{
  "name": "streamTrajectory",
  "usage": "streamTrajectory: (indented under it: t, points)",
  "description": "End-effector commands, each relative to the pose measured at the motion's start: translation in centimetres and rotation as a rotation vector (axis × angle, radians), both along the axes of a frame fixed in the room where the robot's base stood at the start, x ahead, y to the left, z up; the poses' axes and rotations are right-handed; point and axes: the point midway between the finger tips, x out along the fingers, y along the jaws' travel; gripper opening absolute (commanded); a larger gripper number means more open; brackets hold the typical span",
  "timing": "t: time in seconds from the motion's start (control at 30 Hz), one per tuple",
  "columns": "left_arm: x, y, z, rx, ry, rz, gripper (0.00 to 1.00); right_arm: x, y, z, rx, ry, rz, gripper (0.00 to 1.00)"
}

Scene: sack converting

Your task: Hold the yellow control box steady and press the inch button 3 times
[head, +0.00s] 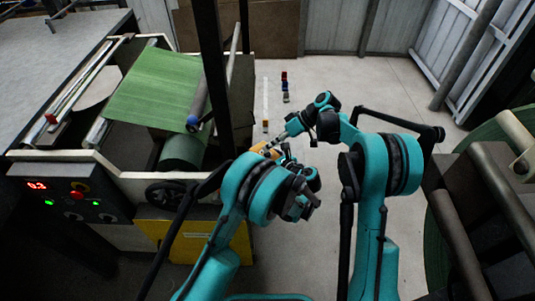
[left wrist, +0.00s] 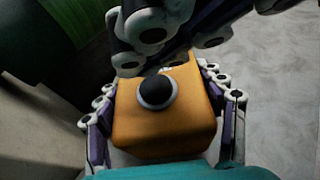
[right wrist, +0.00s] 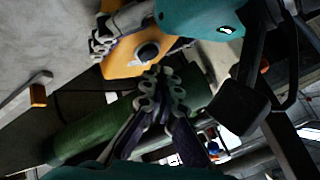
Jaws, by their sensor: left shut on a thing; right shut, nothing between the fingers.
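The yellow control box (left wrist: 170,125) is a small orange-yellow block with a round black button (left wrist: 157,91) in a pale ring on its face. My left gripper (left wrist: 164,98) is shut on the box, its fingers along two opposite sides. In the right wrist view the box (right wrist: 122,58) and its button (right wrist: 148,52) show near the top. My right gripper (right wrist: 159,74) is shut and empty, fingertips together close beside the button; I cannot tell whether they touch it. In the head view the box (head: 260,147) is small and partly hidden by my arms.
A machine with a green sheet (head: 160,92) and a roller stands at the left, with a panel (head: 72,200) of lit buttons and a red display. A large green roll (head: 435,240) is at the right. Open concrete floor (head: 340,85) lies behind my arms.

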Motion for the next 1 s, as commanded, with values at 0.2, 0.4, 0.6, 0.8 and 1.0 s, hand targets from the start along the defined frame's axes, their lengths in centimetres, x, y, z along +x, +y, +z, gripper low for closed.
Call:
streamTrajectory:
  t: [0.2, 0.4, 0.6, 0.8, 1.0]
  points:
    - [0.0, 0.0, -0.2, -0.003, 0.002, 0.0, 0.32, 0.0, 0.0, 0.0, 0.0, 0.0, 0.0, 0.0]
    - [0.0, 0.0, -0.2, -0.003, 0.002, 0.0, 0.32, 0.0, 0.0, 1.4, 0.0, 0.0, 0.0, 0.0]
    - [0.0, 0.0, -0.2, -0.003, 0.002, 0.0, 0.32, 0.0, 0.0, 3.4, 0.0, 0.0, 0.0, 0.0]
    - [0.0, 0.0, -0.2, -0.003, 0.002, 0.0, 0.32, 0.0, 0.0, 4.8, 0.0, 0.0, 0.0, 0.0]
    - [0.0, 0.0, -0.2, -0.003, 0.002, 0.0, 0.32, 0.0, 0.0, 5.0, 0.0, 0.0, 0.0, 0.0]
